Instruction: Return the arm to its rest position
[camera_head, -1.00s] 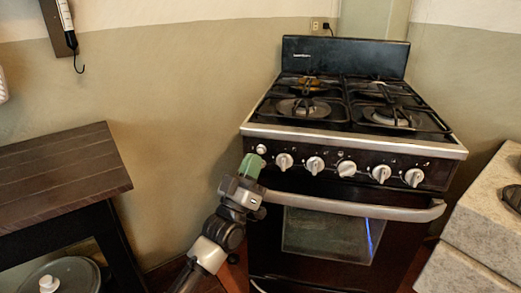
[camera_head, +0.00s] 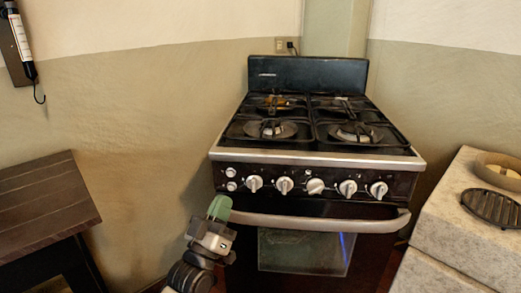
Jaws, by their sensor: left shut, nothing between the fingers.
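My left gripper (camera_head: 219,208) shows at the bottom middle, with its green fingertips shut and nothing between them. It is in front of the stove (camera_head: 318,155), by the left end of the oven door handle (camera_head: 310,222). I cannot tell whether it touches the stove. My left arm comes up from the bottom edge below it. My right gripper is not in view.
A dark wooden table (camera_head: 45,200) stands at the left. A pale stone block (camera_head: 465,232) with a round black grate (camera_head: 492,207) stands at the right. A hanging scale (camera_head: 22,45) with a hook is on the left wall.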

